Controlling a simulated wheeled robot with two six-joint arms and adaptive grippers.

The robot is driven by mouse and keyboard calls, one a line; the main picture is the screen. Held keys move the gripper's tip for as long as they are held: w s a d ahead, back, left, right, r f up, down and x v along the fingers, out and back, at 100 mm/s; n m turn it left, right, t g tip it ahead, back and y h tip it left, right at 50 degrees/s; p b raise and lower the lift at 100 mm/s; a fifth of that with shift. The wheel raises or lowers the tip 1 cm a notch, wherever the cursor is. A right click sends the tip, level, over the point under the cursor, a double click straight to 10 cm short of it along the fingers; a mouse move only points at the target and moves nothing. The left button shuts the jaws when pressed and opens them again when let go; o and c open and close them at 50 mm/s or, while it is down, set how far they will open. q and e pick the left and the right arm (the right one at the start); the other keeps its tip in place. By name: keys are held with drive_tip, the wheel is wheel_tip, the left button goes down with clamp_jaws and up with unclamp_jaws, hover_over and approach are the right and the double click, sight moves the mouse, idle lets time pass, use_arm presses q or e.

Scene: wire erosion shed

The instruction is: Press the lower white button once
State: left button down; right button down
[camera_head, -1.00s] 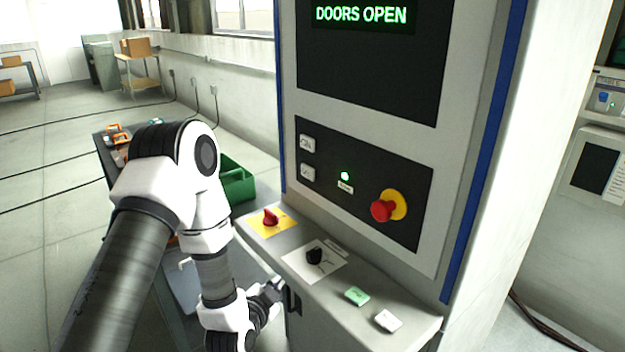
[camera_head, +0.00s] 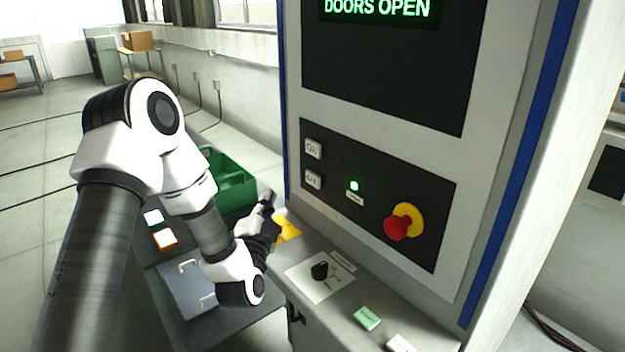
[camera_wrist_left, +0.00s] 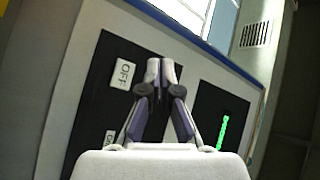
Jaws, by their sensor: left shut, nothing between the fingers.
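The lower white button (camera_head: 313,180), on the black control panel, sits directly below another white button (camera_head: 313,149). My right gripper is not in view.
A red emergency knob (camera_head: 397,228) and a lit green lamp (camera_head: 354,186) share the panel. Below, a ledge carries a yellow plate (camera_head: 287,228), a black knob (camera_head: 320,271) and a green button (camera_head: 367,318). A green crate (camera_head: 232,184) stands behind my arm.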

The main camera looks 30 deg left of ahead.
sight(306, 174)
use_arm(q)
drive_tip(key=w+d+b, duration=0.1)
drive_tip(key=w+d, duration=0.2)
drive_tip(key=w, duration=0.5)
drive_tip(key=shift+d+b, duration=0.15)
drive_tip(key=shift+b, duration=0.15)
idle(1.1)
drive_tip(key=shift+w+d, duration=0.15)
drive_tip(key=shift+w, duration=0.3)
drive_tip(key=shift+w+d, duration=0.15)
drive_tip(key=shift+w, duration=0.2)
idle(0.4)
drive_tip(key=shift+s, duration=0.1)
drive_tip(key=shift+s+a, duration=0.3)
drive_tip(key=shift+s, duration=0.4)
